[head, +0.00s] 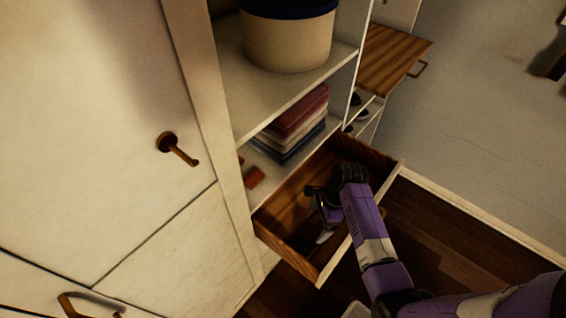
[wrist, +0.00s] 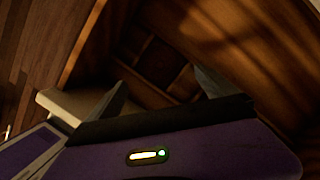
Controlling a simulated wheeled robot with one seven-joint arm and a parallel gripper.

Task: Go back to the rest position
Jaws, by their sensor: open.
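My gripper (head: 318,212) is inside the open wooden drawer (head: 280,225), at the end of my purple arm. In the wrist view my gripper (wrist: 160,95) shows two fingertips set wide apart with nothing between them. The drawer's wooden inside (wrist: 230,40) fills much of that view. The drawer is pulled out from the bottom of a white shelf unit, and my arm passes over its front panel. My wrist and gripper hide part of the drawer floor.
Folded clothes (head: 295,125) lie on the shelf above the drawer. A cream basket (head: 290,40) with a dark blue rim stands higher up. A white cabinet door (head: 90,120) with a bronze handle (head: 178,148) is at left. Dark wood floor (head: 440,240) is clear at right.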

